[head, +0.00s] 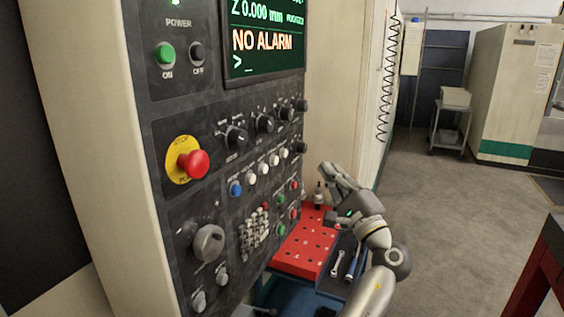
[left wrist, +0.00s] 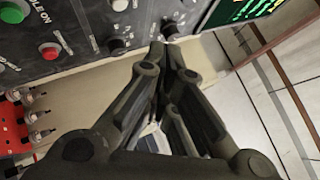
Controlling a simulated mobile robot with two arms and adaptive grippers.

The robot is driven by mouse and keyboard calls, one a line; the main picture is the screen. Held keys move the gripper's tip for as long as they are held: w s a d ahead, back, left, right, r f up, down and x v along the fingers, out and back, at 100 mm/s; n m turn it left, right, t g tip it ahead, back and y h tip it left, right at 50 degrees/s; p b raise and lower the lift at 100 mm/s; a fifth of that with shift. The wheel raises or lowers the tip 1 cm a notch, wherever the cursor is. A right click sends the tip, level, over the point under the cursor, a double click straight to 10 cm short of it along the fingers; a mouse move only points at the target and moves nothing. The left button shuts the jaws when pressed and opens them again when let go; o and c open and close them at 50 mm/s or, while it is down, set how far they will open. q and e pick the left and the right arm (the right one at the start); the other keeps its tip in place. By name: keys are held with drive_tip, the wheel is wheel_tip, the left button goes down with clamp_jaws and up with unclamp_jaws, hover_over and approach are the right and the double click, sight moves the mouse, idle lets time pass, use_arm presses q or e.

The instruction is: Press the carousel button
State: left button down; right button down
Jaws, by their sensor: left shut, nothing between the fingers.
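The machine's control panel (head: 225,170) fills the left of the head view. It has a row of white buttons (head: 263,168) with a blue button (head: 236,189) at its near end, and small red and green buttons lower down. The labels are too small to read, so I cannot tell which is the carousel button. My left gripper (head: 325,172) is shut and empty, to the right of the panel's far edge. In the left wrist view its closed fingertips (left wrist: 167,48) point at the panel, near a dark knob (left wrist: 169,28); contact is not clear. My right gripper is not in view.
A red emergency stop (head: 193,164) sticks out from the panel. Below stands a cart with a red tool holder (head: 305,247) and wrenches (head: 338,262). A red-framed table edge (head: 537,262) is at the lower right. The floor (head: 440,220) between is clear.

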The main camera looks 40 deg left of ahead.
sight(275, 161)
use_arm(q)
drive_tip(key=s+a+p, duration=0.2)
drive_tip(key=a+p, duration=0.1)
drive_tip(key=a, duration=0.5)
drive_tip(key=shift+a+p, duration=0.3)
drive_tip(key=shift+a, duration=0.15)
idle(1.4)
drive_tip(key=shift+s+a, duration=0.1)
drive_tip(key=shift+a, duration=0.2)
